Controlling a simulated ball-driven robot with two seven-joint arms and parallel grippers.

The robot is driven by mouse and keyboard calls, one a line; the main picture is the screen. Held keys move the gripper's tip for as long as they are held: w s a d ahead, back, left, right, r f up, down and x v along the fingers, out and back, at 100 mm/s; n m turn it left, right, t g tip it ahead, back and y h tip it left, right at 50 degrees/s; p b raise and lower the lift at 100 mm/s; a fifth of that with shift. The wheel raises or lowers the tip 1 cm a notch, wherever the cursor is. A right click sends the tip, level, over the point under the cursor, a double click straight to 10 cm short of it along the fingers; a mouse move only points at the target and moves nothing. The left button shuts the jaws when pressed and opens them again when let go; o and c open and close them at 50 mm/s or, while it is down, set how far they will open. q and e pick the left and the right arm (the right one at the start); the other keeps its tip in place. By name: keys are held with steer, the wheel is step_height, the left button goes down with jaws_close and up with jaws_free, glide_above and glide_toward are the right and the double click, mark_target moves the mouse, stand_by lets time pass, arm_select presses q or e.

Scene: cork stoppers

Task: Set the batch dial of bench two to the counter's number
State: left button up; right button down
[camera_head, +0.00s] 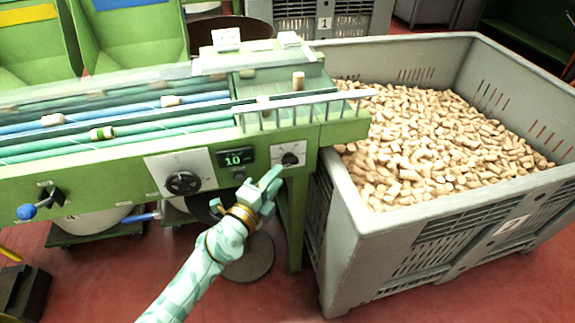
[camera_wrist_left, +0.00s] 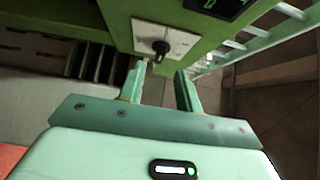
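The green bench carries a counter (camera_head: 236,158) with green digits that seem to read 10. Left of it, a large black dial (camera_head: 183,182) sits on a white plate; its marks are too small to read. Right of it, a smaller black knob (camera_head: 291,158) sits on another white plate, also seen in the left wrist view (camera_wrist_left: 160,47). Which of the two is the batch dial I cannot tell. My left gripper (camera_head: 272,180) is just below and in front of the small knob. In the left wrist view its fingers (camera_wrist_left: 161,84) are apart and empty, short of the knob. My right gripper is out of view.
A grey crate (camera_head: 345,225) marked 2, full of corks (camera_head: 430,140), stands right of the bench. Rollers with a few corks run along the bench top. A blue-tipped lever (camera_head: 27,211) sticks out at left. A railing (camera_head: 310,108) edges the bench above the knob.

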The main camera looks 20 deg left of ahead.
mark_target(288, 165)
arm_select(q)
steer(key=w, duration=0.3)
steer(key=w+d+b, duration=0.1)
steer(key=w, duration=0.1)
steer(key=shift+f, duration=0.15)
steer(key=shift+w, duration=0.5)
